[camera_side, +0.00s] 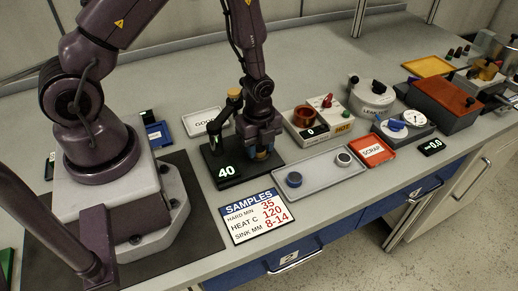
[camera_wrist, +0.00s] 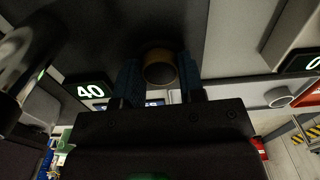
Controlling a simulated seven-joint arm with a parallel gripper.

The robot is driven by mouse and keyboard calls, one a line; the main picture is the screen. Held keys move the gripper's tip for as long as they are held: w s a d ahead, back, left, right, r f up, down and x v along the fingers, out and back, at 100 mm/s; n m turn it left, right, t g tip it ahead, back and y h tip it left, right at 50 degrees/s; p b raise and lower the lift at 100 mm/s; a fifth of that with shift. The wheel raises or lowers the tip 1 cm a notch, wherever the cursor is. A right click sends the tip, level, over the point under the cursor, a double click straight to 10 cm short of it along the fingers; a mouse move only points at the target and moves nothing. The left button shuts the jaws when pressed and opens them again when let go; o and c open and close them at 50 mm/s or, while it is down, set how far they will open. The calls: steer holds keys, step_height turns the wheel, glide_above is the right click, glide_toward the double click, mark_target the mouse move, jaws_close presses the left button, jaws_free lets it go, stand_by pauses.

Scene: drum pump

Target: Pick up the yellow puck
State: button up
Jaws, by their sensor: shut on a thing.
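My gripper (camera_wrist: 160,82) is shut on the yellow puck (camera_wrist: 160,54), which sits between its two blue fingers in the wrist view. The puck shows a dull yellow-brown rim and a dark grey round face. In the side view my gripper (camera_side: 262,155) points down at the black tester (camera_side: 225,180) with the green-white "40" display. The fingers and the wrist mostly hide the puck there. I cannot tell whether the puck touches the tester's base.
The tester's brass-topped post (camera_side: 234,98) stands close beside my gripper. A heater (camera_side: 318,127) and a red scrap tray (camera_side: 372,151) are to the right.

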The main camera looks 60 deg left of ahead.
steer(key=shift+r, duration=0.1)
steer(key=shift+r, duration=6.9)
step_height(320, 180, up, 4)
steer(key=r, duration=0.1)
glide_above(259, 148)
steer(key=s+a+f+n, duration=0.1)
steer(key=s+a+n, duration=0.25)
steer(key=a, duration=0.55)
steer(key=s+a+n, duration=0.3)
steer(key=s+a, duration=0.2)
steer(key=a, duration=0.4)
steer(key=shift+m, duration=0.25)
steer(key=f, duration=1.2)
steer(key=shift+w+a+f, duration=0.2)
steer(key=shift+f, duration=1.75)
steer(key=shift+f, duration=0.2)
steer(key=shift+f, duration=0.35)
